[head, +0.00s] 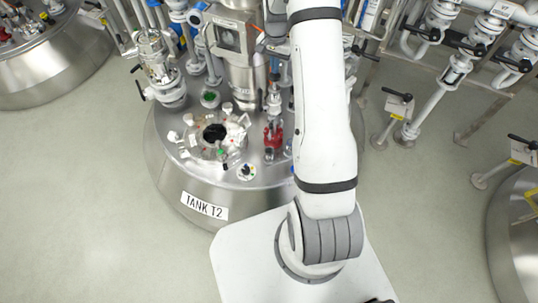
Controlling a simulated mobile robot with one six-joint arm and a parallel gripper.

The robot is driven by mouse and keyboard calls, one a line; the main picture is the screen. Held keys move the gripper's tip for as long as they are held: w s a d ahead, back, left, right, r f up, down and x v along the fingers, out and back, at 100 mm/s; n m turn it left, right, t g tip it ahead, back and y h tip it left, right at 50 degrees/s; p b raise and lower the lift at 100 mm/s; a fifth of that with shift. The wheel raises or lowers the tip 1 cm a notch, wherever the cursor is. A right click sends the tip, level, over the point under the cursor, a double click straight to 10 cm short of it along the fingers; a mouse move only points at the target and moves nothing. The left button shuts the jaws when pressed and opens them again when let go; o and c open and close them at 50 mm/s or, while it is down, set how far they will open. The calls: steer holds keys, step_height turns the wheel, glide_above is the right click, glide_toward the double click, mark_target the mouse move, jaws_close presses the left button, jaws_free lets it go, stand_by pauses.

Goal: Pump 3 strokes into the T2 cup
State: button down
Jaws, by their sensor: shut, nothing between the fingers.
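Tank T2 (165,165) is a round steel vessel with a white "TANK T2" label (204,206) on its front. Its lid carries a round opening (214,133) with a dark inside, ringed by pale clamps. I cannot pick out the pump for sure. My arm rises on the right and leaves at the top edge; I cannot make out my gripper in the picture.
A glass-and-metal fitting (160,65) and a steel column (243,60) rise at the back of the tank. Pipes and valves with black handles (400,97) stand at the right. Another tank (45,65) is at the upper left. The floor at the left is clear.

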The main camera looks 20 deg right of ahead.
mark_target(275, 77)
steer(key=shift+f+b, duration=1.8)
steer(key=shift+f, duration=0.9)
steer(key=shift+r, duration=0.15)
steer(key=shift+r+p, duration=1.45)
steer(key=shift+r, duration=1.25)
step_height(275, 77, up, 6)
steer(key=p, duration=0.3)
